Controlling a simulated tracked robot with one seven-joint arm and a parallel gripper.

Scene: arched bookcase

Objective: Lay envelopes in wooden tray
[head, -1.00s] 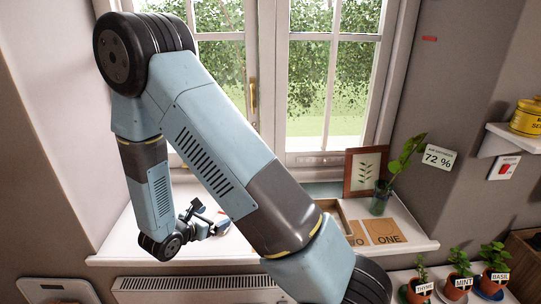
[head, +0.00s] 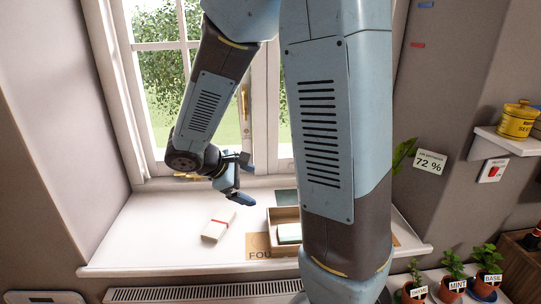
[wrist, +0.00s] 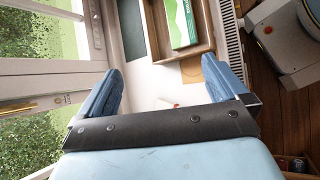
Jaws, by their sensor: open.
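A white bundle with a red band (head: 218,226), which looks like envelopes, lies flat on the sill. It also shows in the wrist view (wrist: 166,103), between my fingers and beyond them, partly cut off by the gripper body. The wooden tray (head: 271,214) stands to its right, partly hidden by my arm. A green-and-white item (head: 289,233) lies in the tray; it shows in the wrist view (wrist: 181,22). My gripper (head: 236,190) is open and empty, raised above the sill between bundle and tray. Its spread fingers show in the wrist view (wrist: 160,82).
A brown card reading "FOU" (head: 261,247) lies in front of the tray. A dark green card (head: 286,197) lies behind it. The window stands behind the sill (head: 160,215). Potted herbs (head: 453,271) stand at the lower right. The sill's left part is clear.

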